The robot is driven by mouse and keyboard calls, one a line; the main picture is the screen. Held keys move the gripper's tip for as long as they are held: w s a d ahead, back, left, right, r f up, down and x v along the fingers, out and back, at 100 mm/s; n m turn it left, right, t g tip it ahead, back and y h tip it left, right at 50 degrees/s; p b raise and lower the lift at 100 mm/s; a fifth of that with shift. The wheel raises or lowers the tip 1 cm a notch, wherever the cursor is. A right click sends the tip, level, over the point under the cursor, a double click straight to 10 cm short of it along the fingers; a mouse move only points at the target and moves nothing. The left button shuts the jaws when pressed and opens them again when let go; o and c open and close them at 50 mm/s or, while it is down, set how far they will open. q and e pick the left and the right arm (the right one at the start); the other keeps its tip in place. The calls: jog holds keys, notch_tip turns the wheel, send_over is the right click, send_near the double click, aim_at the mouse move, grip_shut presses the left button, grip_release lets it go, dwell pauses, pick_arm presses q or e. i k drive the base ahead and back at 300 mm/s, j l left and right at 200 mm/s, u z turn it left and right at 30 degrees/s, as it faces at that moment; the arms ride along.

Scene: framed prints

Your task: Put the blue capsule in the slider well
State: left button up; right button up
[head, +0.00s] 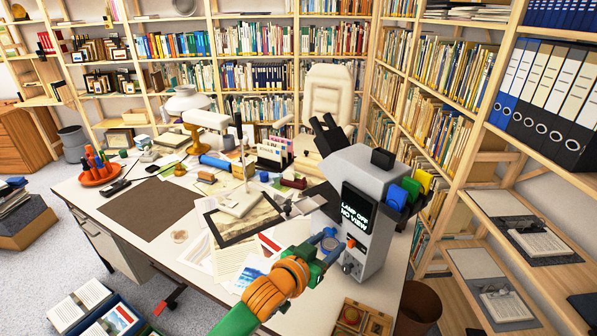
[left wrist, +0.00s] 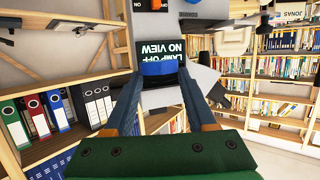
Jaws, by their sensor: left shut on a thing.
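My left gripper (head: 325,248) reaches in from the bottom and is shut on a blue capsule (left wrist: 158,70), which shows between its fingertips in the left wrist view. In the head view the blue capsule (head: 330,242) is held just in front of a grey microscope-like device (head: 375,170), partly hidden by the fingers. The device's dark screen (head: 357,217) reads "LAMP OFF NO VIEW". Blue, green and yellow pieces (head: 411,188) sit on its right side. I cannot clearly make out the slider well. My right gripper is not in view.
The white desk (head: 150,240) holds papers, a dark mat (head: 148,212), a framed print (head: 243,219) and a desk lamp (head: 195,115). A small wooden box (head: 362,318) lies at the front right edge. A brown bin (head: 419,303) and bookshelves stand to the right.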

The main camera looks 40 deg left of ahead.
aim_at(305, 206)
jog(key=i+j, duration=0.15)
jog(key=j, duration=0.25)
jog(key=i+j+z, duration=0.15)
jog(key=j, duration=0.3)
jog(key=i+j, duration=0.1)
jog(key=j, duration=0.3)
